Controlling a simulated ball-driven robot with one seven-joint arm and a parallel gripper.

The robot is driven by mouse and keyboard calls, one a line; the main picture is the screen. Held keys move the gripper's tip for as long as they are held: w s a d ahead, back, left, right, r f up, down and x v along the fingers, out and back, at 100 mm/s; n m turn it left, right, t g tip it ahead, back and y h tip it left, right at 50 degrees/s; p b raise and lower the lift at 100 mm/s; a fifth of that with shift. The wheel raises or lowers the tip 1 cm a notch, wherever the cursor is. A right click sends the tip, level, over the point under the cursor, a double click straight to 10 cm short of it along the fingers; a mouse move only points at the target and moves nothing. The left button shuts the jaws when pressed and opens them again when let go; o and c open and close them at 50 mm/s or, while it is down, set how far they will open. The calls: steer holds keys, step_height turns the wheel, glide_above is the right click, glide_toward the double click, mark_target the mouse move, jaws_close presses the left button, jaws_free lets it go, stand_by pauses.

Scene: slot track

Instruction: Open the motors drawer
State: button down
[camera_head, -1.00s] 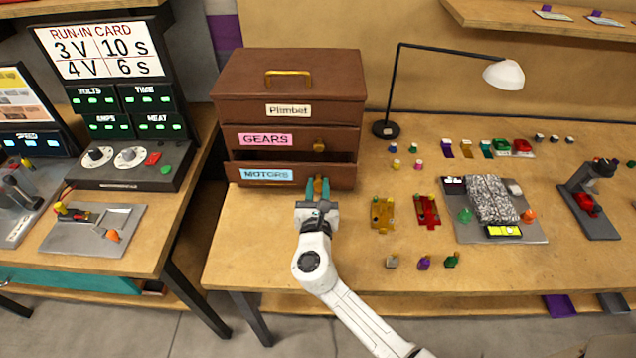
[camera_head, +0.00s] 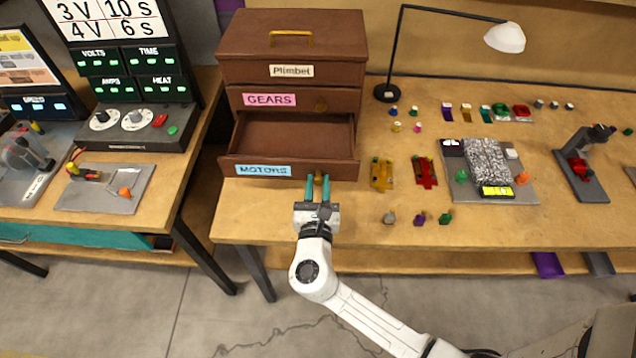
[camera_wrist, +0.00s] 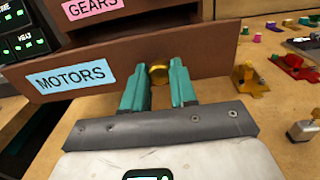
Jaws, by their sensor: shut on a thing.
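The motors drawer (camera_head: 203,164) is the bottom drawer of a brown wooden chest (camera_head: 290,45). It stands well out from the chest, and the part of its inside that I see looks empty. Its front carries a blue MOTORS label (camera_head: 263,171), which also shows in the wrist view (camera_wrist: 76,76). My gripper (camera_head: 317,184) has teal fingers and is at the right part of the drawer front. In the wrist view the fingers are shut on the drawer's round brass knob (camera_wrist: 159,74), one on each side.
The gears drawer (camera_head: 238,98), just above, is closed. A black lamp (camera_head: 387,93) stands right of the chest. Small parts, a yellow bracket (camera_head: 381,176) and a red bracket (camera_head: 425,174) lie on the bench to the right. Floor is free in front of the bench.

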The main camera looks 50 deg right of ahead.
steer(key=c, duration=0.9)
jaws_free()
steer(key=b+v, duration=0.1)
steer(key=v, duration=0.9)
steer(key=shift+s+a+b, duration=0.25)
steer(key=shift+a+b, duration=0.05)
steer(key=shift+b, duration=0.05)
steer(key=s+d+f+m+g+y, duration=0.55)
steer(key=s+d+m+g, duration=0.35)
steer(key=m, duration=0.8)
steer(key=s+a+f+m+g+y, duration=0.1)
steer(key=s+a+f+m+y, duration=0.1)
steer(key=s+a+m+y, duration=0.2)
steer(key=a+m+y, duration=0.3)
steer(key=m+y, duration=0.1)
steer(key=m, duration=0.1)
steer(key=shift+s+f, duration=0.15)
steer(key=shift+s, duration=0.15)
